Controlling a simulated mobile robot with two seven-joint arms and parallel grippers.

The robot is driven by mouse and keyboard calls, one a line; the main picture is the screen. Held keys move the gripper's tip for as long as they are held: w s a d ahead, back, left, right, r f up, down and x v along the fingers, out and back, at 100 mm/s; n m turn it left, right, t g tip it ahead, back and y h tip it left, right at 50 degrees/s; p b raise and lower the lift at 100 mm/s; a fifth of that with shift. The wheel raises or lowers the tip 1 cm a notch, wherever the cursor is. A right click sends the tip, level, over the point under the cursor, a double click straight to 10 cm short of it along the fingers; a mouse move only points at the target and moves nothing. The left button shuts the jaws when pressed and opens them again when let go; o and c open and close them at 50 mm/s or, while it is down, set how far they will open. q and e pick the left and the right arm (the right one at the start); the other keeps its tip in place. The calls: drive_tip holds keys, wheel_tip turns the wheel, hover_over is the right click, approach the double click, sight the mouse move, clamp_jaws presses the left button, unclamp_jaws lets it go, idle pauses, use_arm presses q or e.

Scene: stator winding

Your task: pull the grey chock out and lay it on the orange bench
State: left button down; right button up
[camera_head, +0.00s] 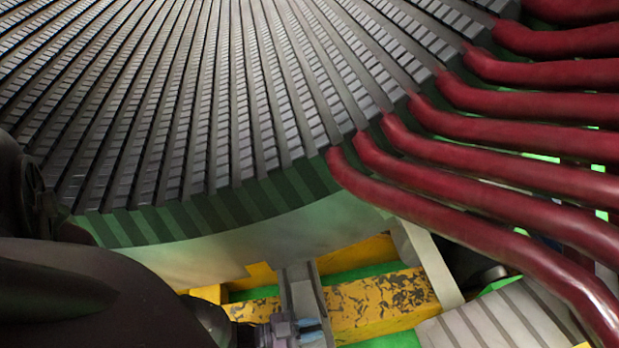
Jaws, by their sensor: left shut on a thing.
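The grey chock (302,290) is an upright grey piece under the rim of the large ribbed stator (230,100). Its top is close below the pale underside; I cannot tell if they touch. My left gripper (307,328) comes in from the lower left and is shut on the chock's lower end at the bottom edge of the view. The arm and the picture edge hide part of the gripper. The orange bench (390,297), yellow-orange with worn dark patches, runs behind and to the right of the chock. My right gripper is not in view.
Several thick red bars (460,165) stick out from the stator to the right and hang over that side. A pale upright post (427,262) and a grey slatted block (500,318) stand at the lower right. Green surfaces show around the bench.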

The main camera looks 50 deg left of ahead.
use_arm(q)
drive_tip(key=shift+s+d, duration=0.45)
drive_tip(key=shift+d, duration=0.3)
drive_tip(key=c, duration=1)
unclamp_jaws()
drive_tip(key=shift+o, duration=0.2)
drive_tip(key=p+v, duration=0.1)
drive_tip(key=v, duration=0.9)
drive_tip(key=shift+s+a, duration=0.25)
drive_tip(key=shift+s, duration=0.05)
